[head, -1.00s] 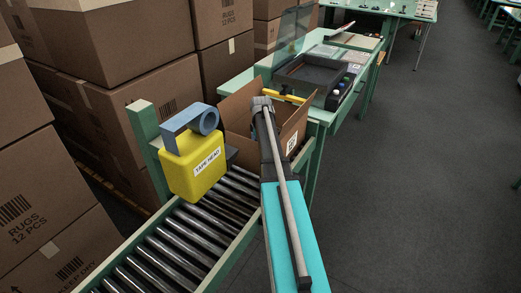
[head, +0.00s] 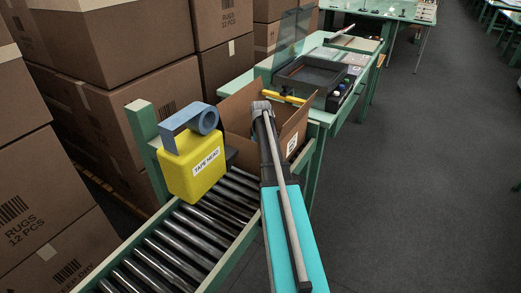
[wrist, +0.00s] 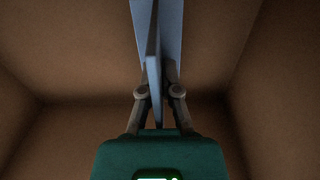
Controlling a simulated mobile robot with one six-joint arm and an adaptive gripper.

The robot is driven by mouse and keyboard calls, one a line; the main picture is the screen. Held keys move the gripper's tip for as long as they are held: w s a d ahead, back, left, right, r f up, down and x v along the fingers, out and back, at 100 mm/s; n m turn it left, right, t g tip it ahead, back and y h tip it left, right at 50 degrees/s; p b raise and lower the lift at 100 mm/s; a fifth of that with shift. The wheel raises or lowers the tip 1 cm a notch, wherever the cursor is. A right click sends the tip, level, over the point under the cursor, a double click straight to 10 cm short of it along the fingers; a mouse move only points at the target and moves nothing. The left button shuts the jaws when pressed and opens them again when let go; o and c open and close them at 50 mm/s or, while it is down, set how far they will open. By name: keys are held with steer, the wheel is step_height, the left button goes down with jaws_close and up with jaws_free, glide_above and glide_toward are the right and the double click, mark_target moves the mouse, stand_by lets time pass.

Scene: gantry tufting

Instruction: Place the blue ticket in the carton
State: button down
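The open brown carton (head: 238,114) stands at the far end of the roller conveyor, with a white code label on its right side. My arm reaches over it, and my gripper is hidden in the head view. In the wrist view my gripper (wrist: 158,88) points into the carton, whose brown inner walls (wrist: 65,60) surround it. Its fingers are closed together on the blue ticket (wrist: 143,22), a thin blue-grey sheet seen partly edge-on. The ticket extends beyond the fingertips to the picture's top edge. I cannot tell whether it touches the carton.
A yellow tape head (head: 193,168) with a blue roll stands beside the conveyor rollers (head: 180,240), left of my arm. A green bench (head: 330,118) with a dark tray (head: 308,76) lies behind the carton. Stacked boxes (head: 100,50) fill the left. The floor at right is clear.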

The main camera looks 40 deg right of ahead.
steer(key=shift+f, duration=0.1)
steer(key=c, duration=0.8)
jaws_free()
steer(key=shift+r, duration=0.25)
step_height(320, 180, up, 13)
steer(key=p, duration=1.3)
steer(key=shift+f, duration=0.1)
